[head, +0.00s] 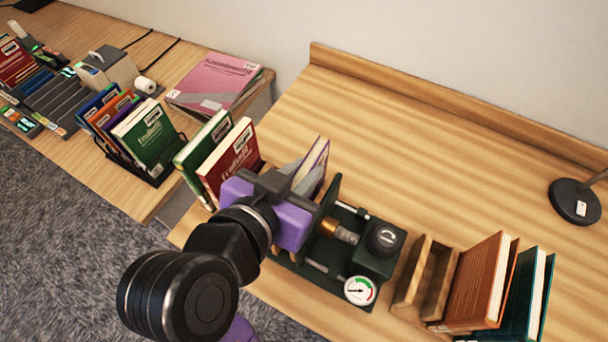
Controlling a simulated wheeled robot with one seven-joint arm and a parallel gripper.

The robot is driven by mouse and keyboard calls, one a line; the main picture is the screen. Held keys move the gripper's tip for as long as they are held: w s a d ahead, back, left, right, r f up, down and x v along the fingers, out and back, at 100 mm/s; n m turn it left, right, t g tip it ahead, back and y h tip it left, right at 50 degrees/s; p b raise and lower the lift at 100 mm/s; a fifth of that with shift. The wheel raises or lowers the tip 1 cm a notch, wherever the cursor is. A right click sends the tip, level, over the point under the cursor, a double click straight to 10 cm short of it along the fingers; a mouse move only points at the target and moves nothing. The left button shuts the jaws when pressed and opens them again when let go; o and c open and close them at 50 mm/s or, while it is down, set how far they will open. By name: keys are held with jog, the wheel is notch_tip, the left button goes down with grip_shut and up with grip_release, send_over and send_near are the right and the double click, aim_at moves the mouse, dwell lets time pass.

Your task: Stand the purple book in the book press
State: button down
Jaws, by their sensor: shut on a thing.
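The purple book (317,162) is upright and slightly tilted, its pale page edge showing at the top. My gripper (297,177), with a purple and grey body, is shut on it. The book press (375,262) is dark green, with a black knob, a brass-coloured screw and a round gauge. Its upright plate (329,197) stands just right of the book. The gripper and arm hide the book's lower part and the left of the press, so I cannot tell whether the book touches the press bed.
A red book (230,160) and a green book (200,143) stand close left of my gripper. A wooden holder (425,275), orange book (470,280) and teal book (525,295) are right of the press. A lamp base (574,202) stands far right. The table behind is clear.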

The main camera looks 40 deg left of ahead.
jog(key=shift+f, duration=1.05)
jog(key=shift+f, duration=0.2)
jog(key=c, duration=1.3)
grip_release()
jog(key=v, duration=1.2)
jog(key=shift+r+b, duration=0.15)
jog(key=shift+b, duration=0.2)
